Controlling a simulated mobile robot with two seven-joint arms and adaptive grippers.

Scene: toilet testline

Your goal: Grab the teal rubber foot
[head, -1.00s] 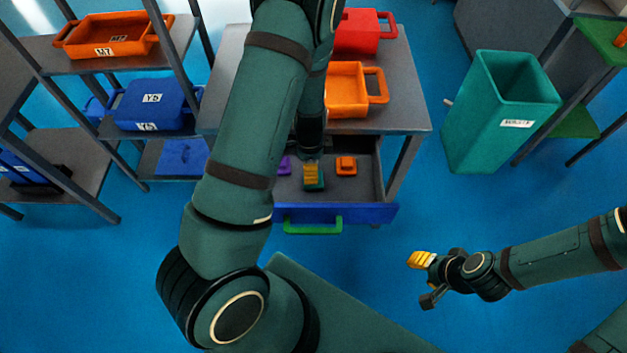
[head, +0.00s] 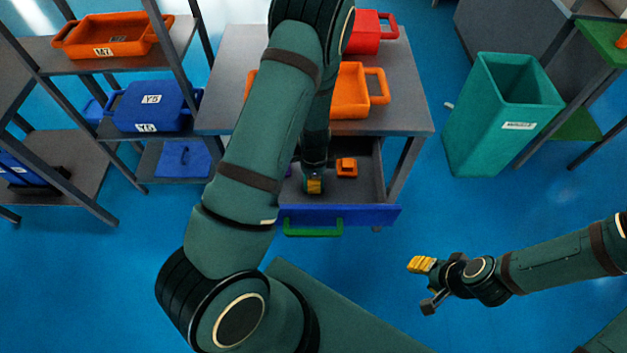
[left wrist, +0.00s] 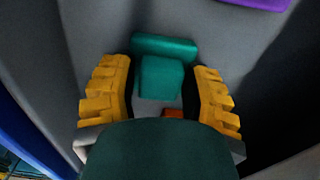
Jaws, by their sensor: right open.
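The teal rubber foot (left wrist: 162,77), a block with a wider bar at one end, lies in the open drawer. My left gripper (left wrist: 161,88) is open, with one yellow finger on each side of the foot and narrow gaps showing between them. In the head view my left gripper (head: 314,186) is down in the drawer (head: 371,190) near its front, and the foot is mostly hidden by it. My right gripper (head: 425,284) is open and empty over the floor at the lower right.
An orange part (head: 346,167) lies in the drawer right of my left gripper. A purple part (left wrist: 252,3) shows at the left wrist view's top edge. The drawer's blue front (head: 360,216) has a green handle (head: 313,228). Orange (head: 352,98) and red bins stand on the table.

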